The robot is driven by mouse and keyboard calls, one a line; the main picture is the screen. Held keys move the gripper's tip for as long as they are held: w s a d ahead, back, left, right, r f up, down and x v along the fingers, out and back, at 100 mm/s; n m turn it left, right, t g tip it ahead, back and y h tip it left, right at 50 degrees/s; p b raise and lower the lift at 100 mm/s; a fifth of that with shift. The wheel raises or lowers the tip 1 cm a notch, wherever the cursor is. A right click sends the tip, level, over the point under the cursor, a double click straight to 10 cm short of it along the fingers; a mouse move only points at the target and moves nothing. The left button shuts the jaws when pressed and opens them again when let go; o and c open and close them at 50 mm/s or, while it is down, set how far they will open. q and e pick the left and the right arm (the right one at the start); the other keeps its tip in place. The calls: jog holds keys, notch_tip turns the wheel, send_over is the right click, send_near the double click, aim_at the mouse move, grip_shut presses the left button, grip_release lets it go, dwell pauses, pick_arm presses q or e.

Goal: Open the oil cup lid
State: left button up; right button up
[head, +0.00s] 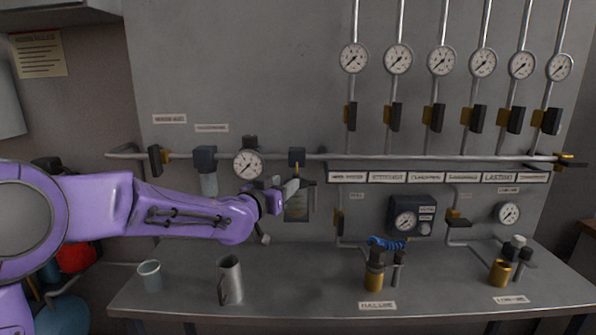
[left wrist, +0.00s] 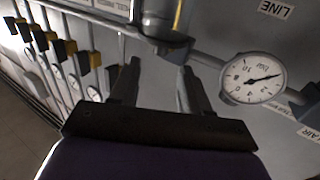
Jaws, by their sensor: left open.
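My left gripper (head: 290,188) is in front of the wall panel, just below the main pipe. Its two dark fingers are apart with nothing between them; they also show in the left wrist view (left wrist: 158,68). A small glass-like cup (head: 297,210) hangs under a dark block (head: 297,157) on the pipe, right at the gripper and partly covered by it. This looks like the oil cup. I cannot make out its lid. My right gripper is not in view.
A round gauge (head: 248,165) is close left of the gripper. The main pipe (head: 420,158) runs across the panel. A metal jug (head: 230,280) and grey cup (head: 150,276) stand on the bench, with brass fittings (head: 374,277) farther right. The bench between jug and fittings is clear.

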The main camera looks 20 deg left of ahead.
aim_at(297, 176)
pick_arm(q)
jog(key=w, duration=0.2)
jog(key=w+d+p, duration=0.1)
jog(key=w, duration=0.2)
jog(key=w+p, duration=0.1)
jog(key=w, duration=0.1)
jog(key=shift+w+d+f, duration=0.1)
jog(key=shift+w+d, duration=0.15)
grip_shut()
